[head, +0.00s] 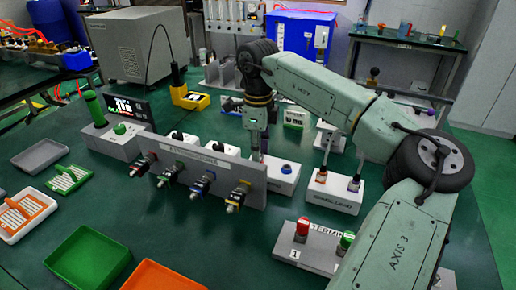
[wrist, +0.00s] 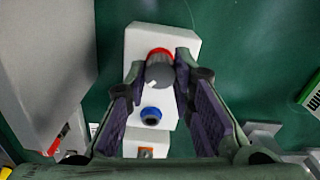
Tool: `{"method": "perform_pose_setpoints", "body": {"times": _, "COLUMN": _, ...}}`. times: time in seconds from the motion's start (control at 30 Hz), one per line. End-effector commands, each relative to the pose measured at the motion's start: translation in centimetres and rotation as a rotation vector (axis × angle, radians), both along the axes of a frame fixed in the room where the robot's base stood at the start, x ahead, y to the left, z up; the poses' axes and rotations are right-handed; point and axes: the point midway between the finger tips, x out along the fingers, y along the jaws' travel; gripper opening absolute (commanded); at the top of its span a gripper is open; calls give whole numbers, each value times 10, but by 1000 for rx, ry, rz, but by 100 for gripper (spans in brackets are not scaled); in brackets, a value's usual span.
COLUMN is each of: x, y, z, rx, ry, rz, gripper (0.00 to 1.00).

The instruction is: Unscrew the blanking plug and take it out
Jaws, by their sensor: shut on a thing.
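The blanking plug appears to be the dark grey round cap (wrist: 160,76) with a white mark, seated at a red ring on a white block (wrist: 136,44) in the wrist view. My gripper (wrist: 160,72) is shut on it, one finger on each side near the tips. In the head view my gripper (head: 258,148) reaches down to the same white block (head: 283,184), behind the grey upright panel. The plug is hidden there by the panel and fingers. A blue-ringed port (wrist: 151,116) is on the same block, beside the plug; it also shows in the head view (head: 286,168).
The grey panel (head: 215,167) with several coloured connectors stands close in front of my gripper. Another white block (head: 335,192) with cables is to the right. A terminal block (head: 313,250) with red and green posts is nearer. Trays (head: 88,258) lie at left.

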Motion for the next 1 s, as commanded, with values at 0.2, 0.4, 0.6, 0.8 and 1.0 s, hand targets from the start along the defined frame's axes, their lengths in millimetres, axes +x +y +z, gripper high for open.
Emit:
{"method": "perform_pose_setpoints", "body": {"times": 0.2, "x": 0, "y": 0, "z": 0, "rx": 0, "ry": -2, "rz": 26, "gripper": 0}}
{"method": "perform_pose_setpoints", "body": {"times": 0.4, "x": 0, "y": 0, "z": 0, "rx": 0, "ry": -2, "rz": 28, "gripper": 0}}
{"method": "perform_pose_setpoints", "body": {"times": 0.6, "x": 0, "y": 0, "z": 0, "rx": 1, "ry": -1, "rz": 27, "gripper": 26}}
{"method": "perform_pose_setpoints", "body": {"times": 0.8, "x": 0, "y": 0, "z": 0, "rx": 0, "ry": -1, "rz": 27, "gripper": 39}}
{"method": "perform_pose_setpoints", "body": {"times": 1.0, "x": 0, "y": 0, "z": 0, "rx": 0, "ry": 0, "rz": 27, "gripper": 43}}
